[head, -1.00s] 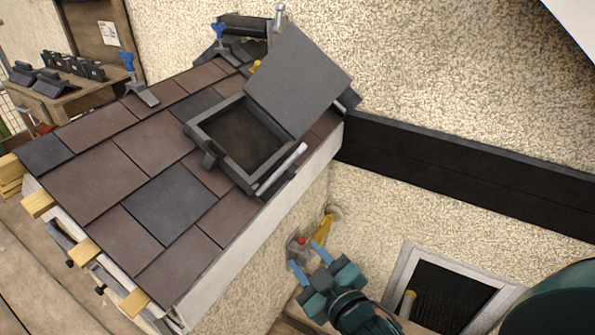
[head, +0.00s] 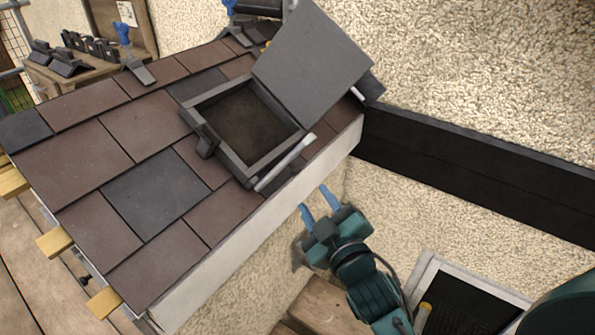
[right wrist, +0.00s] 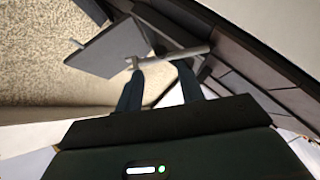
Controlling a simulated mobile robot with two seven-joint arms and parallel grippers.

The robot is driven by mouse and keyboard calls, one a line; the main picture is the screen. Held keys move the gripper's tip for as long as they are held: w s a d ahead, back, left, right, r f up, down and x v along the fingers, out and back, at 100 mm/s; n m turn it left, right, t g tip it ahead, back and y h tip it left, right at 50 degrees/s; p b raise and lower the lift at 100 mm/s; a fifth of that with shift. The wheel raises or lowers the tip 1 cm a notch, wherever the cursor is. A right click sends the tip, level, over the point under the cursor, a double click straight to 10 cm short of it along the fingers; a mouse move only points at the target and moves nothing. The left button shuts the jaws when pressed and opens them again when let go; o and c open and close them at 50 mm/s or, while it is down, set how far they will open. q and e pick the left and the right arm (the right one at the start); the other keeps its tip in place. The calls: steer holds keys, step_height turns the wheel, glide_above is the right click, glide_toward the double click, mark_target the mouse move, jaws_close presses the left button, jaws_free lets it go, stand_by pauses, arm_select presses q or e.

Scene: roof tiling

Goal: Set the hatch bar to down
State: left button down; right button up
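The roof hatch (head: 192,116) in the tiled roof has its dark lid (head: 312,68) raised and leaning to the right. The hatch bar (head: 285,163), a pale metal rod, lies along the frame's near right side. My right gripper (head: 320,197) is open and empty, its blue fingers pointing up toward the bar from below the roof's edge. In the right wrist view the bar (right wrist: 172,57) crosses just beyond the open fingertips, apart or touching I cannot tell. My left gripper is not in view.
The roof's white edge board (head: 265,228) runs between the tiles and my right arm. A dark beam (head: 470,185) crosses the rough wall at right. A window (head: 465,305) is at lower right. A wooden bench (head: 75,75) with dark parts stands at far left.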

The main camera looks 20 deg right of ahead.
mark_target(297, 172)
steer(key=w, duration=1)
steer(key=shift+w+a, duration=0.2)
steer(key=shift+a, duration=0.15)
jaws_close()
